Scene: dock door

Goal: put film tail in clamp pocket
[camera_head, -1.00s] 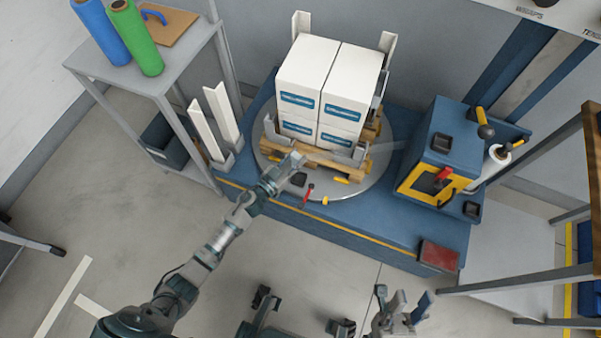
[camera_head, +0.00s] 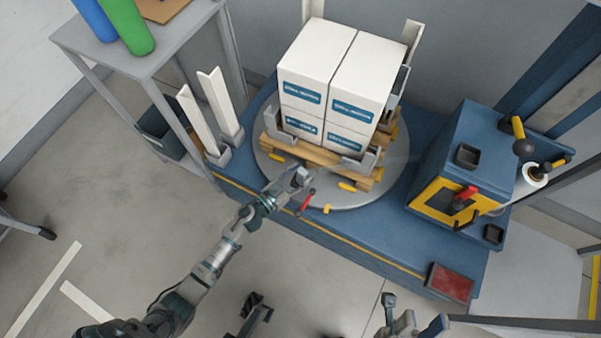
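The film tail (camera_head: 345,166) is a faint, see-through strip running from the wrapper side on the right to my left gripper (camera_head: 304,174). That gripper looks shut on its end, in front of the pallet's near left corner and just above the turntable's front edge. The fingertips are small and partly blurred together. A red lever (camera_head: 306,201) stands right beside and below the gripper, at the turntable edge. The clamp pocket is not clearly visible; the gripper may cover it. My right gripper (camera_head: 414,318) is open and empty at the bottom edge, partly cut off.
White boxes (camera_head: 337,85) stand on a wooden pallet (camera_head: 317,157) on the round turntable (camera_head: 365,197). The blue wrapper unit (camera_head: 470,135) with yellow trim stands to the right. A shelf (camera_head: 150,60) with film rolls is at left.

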